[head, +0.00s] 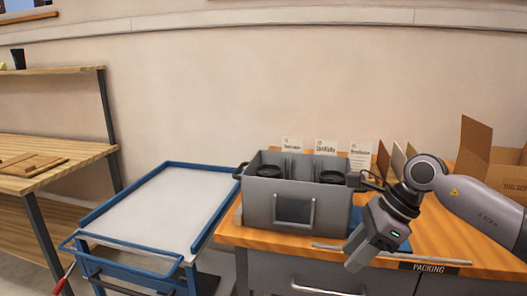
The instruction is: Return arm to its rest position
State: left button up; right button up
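My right arm comes in from the right, and its gripper (359,252) points down and to the left, over the front edge of the packing table (462,252). It is beside the right end of a grey metal box (258,208). The gripper is seen from the side, so I cannot tell whether its fingers are open or shut. No held object is visible at its tip. My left arm and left gripper are not in view.
The grey box holds dark round items (269,171) and stands at the table's left end. Cards (361,156) stand behind it. An open cardboard box (478,150) is at the right. A blue-railed cart (160,207) with a bare top and wooden shelves (60,150) stand left.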

jog(key=s+a+r+m+t+y+p, duration=0.1)
jog(key=s+a+m+y+p, duration=0.1)
jog(key=s+a+m+y, duration=0.35)
jog(key=s+a+r+m+t+y+p, duration=0.1)
jog(key=s+a+m+y, duration=0.1)
jog(key=a+m+y, duration=0.55)
jog(key=d+f+m+t+h+p, duration=0.1)
jog(key=d+f+m+t+h, duration=0.3)
jog(key=m, duration=0.5)
jog(key=s+d+f+m+t+h+p, duration=0.1)
jog(key=f+m+t+h, duration=0.3)
jog(key=m, duration=0.5)
jog(key=d+f+m+t+h+p, duration=0.1)
jog(key=d+f+m+t+h, duration=0.2)
jog(key=m+t, duration=0.4)
jog(key=s+d+f+m+g+h+p, duration=0.1)
jog(key=s+d+f+m+g+h, duration=0.1)
jog(key=s+d+f+m+g, duration=0.1)
jog(key=s+d+f+m+g+h+p, duration=0.1)
jog(key=s+d+f+m+g+h, duration=0.2)
jog(key=s+f+m, duration=0.5)
jog(key=s+d+f+g, duration=0.1)
jog(key=s, duration=0.2)
jog(key=shift+d+f+h, duration=0.3)
jog(key=shift+d+f, duration=0.1)
jog(key=shift+s, duration=0.1)
